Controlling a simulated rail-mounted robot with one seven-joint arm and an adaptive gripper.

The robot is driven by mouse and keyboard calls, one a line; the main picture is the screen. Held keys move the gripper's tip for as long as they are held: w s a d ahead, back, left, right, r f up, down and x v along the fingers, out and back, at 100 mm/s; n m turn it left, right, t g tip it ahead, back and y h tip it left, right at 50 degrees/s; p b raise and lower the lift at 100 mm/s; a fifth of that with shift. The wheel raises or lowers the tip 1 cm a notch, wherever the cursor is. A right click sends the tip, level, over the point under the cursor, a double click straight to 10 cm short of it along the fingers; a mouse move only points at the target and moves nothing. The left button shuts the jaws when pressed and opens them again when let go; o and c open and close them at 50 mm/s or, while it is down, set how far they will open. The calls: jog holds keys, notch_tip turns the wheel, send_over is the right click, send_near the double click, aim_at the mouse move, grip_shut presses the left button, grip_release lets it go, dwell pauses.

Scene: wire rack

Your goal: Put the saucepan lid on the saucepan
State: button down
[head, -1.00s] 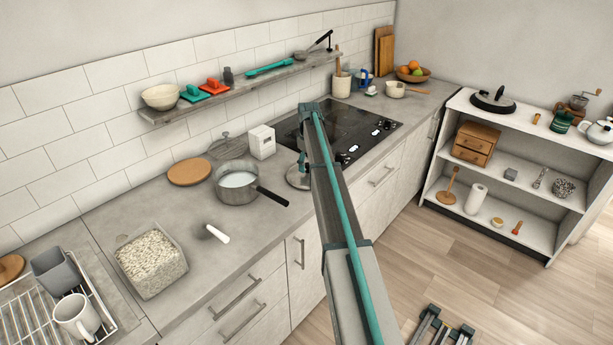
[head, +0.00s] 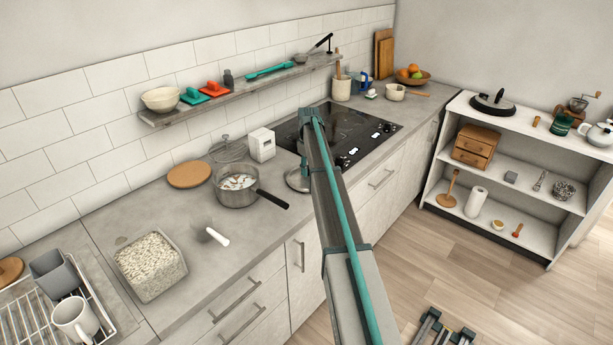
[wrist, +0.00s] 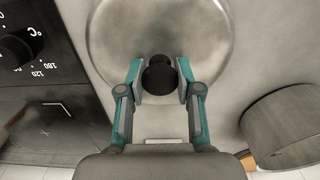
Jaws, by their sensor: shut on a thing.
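The saucepan (head: 237,198) stands on the counter left of the hob, uncovered, its black handle pointing to the lower right. Pale contents with reddish-brown bits show inside it. My gripper (wrist: 161,78) is shut on the black knob of a round, see-through lid (wrist: 112,38). In the head view my arm hides most of this lid (head: 294,182); its silvery edge shows to the right of the saucepan. I cannot tell whether it touches the counter. In the wrist view, part of the saucepan (wrist: 290,125) shows at the right.
A white box (head: 262,145) stands behind, between saucepan and hob (head: 350,130). Another glass lid (head: 228,150) is near the wall behind the saucepan. A round wooden board (head: 189,174) lies to its left.

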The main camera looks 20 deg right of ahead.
jog(key=shift+r, duration=0.3)
jog(key=shift+r, duration=0.35)
jog(key=shift+r+p, duration=0.5)
jog(key=shift+r+p, duration=0.95)
jog(key=shift+r, duration=1.4)
jog(key=shift+a, duration=0.1)
